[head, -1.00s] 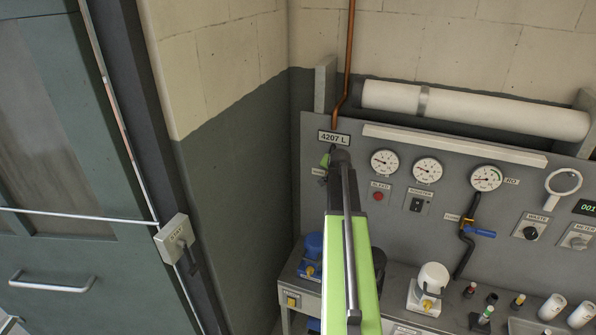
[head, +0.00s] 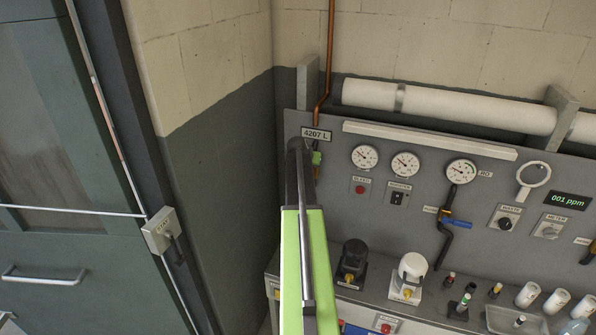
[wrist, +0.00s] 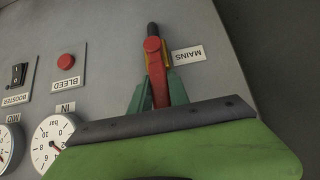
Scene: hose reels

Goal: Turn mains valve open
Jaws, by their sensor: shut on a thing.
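The mains valve shows in the wrist view, upside down, as a red lever (wrist: 158,75) with an orange-yellow part behind it and a dark end above. The "MAINS" label (wrist: 187,53) is beside it. My gripper (wrist: 157,90) has its green fingers on both sides of the red lever, shut on it. The lower part of the lever is hidden behind my gripper body. In the head view, my gripper (head: 316,158) is at the panel below the "4207 L" plate (head: 317,134). My arm hides most of the valve there.
Gauges (head: 365,157), a bleed button (head: 360,189) and a booster switch (head: 398,197) sit right of the valve. A copper pipe (head: 325,70) runs above it. A bench (head: 380,295) with pumps and bottles stands below. A dark wall corner is close on the left.

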